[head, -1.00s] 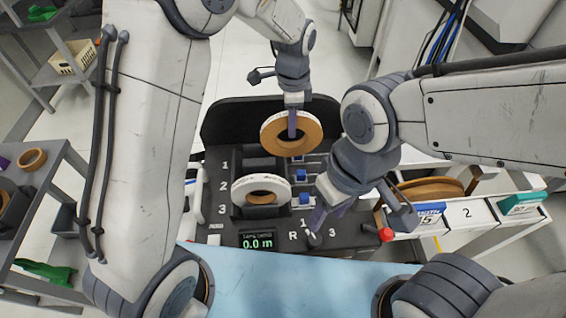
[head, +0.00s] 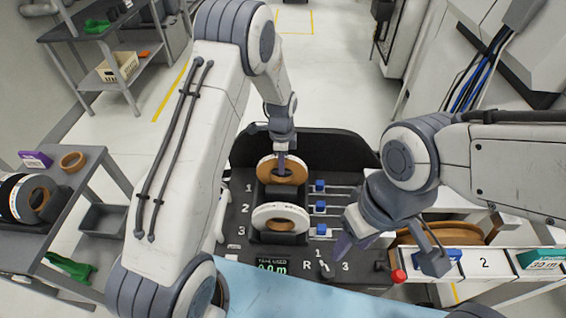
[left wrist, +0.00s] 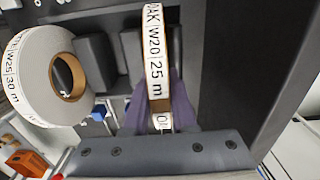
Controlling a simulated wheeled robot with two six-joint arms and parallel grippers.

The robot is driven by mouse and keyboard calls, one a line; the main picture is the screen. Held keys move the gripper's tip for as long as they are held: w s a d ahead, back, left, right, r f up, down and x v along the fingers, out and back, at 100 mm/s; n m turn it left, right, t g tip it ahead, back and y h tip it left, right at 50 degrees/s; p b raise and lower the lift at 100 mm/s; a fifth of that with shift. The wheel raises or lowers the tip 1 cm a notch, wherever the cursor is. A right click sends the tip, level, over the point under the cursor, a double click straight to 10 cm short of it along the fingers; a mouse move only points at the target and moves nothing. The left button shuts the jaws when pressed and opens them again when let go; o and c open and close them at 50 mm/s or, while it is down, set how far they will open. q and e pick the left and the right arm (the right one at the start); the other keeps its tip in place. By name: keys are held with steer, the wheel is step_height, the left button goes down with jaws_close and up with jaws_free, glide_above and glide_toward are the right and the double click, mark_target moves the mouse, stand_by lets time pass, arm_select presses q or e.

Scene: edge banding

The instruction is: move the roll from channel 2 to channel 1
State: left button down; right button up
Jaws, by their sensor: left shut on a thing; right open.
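The roll (head: 268,172), with a brown face and a white printed edge, stands upright at the row marked 1 on the dark dispenser (head: 240,190). My left gripper (head: 281,172) comes from above and is shut on it. In the left wrist view the roll (left wrist: 155,55) reads "OAK W20 25 m" between the purple fingers (left wrist: 160,108). Its lower part is hidden, so I cannot tell whether it rests on the channel floor. A white roll (head: 262,217) stands nearer, around rows 2 and 3; it also shows in the wrist view (left wrist: 35,75). My right gripper (head: 347,238) is open and empty.
Blue-tipped sliders (head: 319,208) line the dispenser's right side. A small lever (head: 326,269) and a red knob (head: 398,276) are at its front, near my right gripper. A side shelf (head: 85,190) with other rolls stands left. A labelled rack (head: 485,263) stands right.

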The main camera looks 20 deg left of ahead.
arm_select(q)
steer(key=shift+f, duration=0.5)
steer(key=shift+f+b, duration=0.3)
steer(key=c, duration=0.7)
jaws_free()
steer(key=shift+r, duration=0.1)
steer(key=shift+r, duration=0.1)
